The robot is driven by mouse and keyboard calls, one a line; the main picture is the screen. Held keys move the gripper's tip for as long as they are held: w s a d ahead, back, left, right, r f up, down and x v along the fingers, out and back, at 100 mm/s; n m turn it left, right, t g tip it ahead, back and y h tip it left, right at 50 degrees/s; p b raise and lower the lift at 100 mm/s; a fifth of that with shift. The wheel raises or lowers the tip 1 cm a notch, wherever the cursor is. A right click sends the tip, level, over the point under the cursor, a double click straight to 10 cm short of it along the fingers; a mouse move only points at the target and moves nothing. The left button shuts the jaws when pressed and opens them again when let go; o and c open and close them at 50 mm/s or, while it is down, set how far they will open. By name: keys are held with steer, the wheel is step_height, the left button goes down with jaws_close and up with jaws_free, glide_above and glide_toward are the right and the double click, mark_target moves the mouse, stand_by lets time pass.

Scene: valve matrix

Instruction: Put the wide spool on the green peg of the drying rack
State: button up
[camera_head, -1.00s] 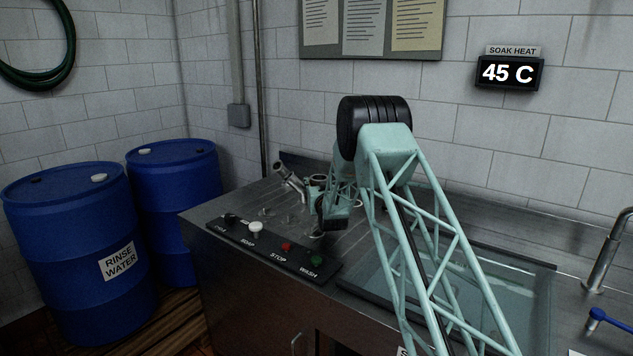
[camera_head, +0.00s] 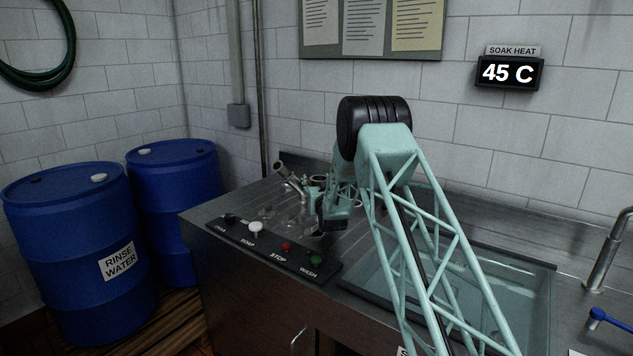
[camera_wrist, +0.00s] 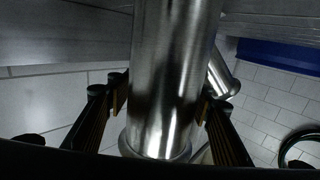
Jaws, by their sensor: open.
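In the wrist view, a broad shiny metal spool (camera_wrist: 168,75) with a flange at its lower end fills the middle. My gripper (camera_wrist: 163,97) is open, with one finger on each side of this spool; whether the pads touch it cannot be told. A second, tilted metal tube (camera_wrist: 221,76) shows behind the right finger. In the head view, a tilted metal piece (camera_head: 293,183) stands beside my wrist on the counter, and my arm hides much of the area. I cannot make out the green peg or the drying rack.
A steel counter (camera_head: 225,208) carries a button panel (camera_head: 270,247) at its front edge. A water-filled sink basin (camera_head: 490,290) lies to the right, with a tap (camera_head: 603,255). Blue barrels (camera_head: 70,240) stand at the left. The wall is close behind.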

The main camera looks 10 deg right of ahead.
steer(key=shift+r, duration=0.15)
steer(key=s+p, duration=0.1)
steer(key=s, duration=1.1)
steer(key=shift+a+p, duration=0.15)
steer(key=shift+p, duration=0.2)
stand_by(0.5)
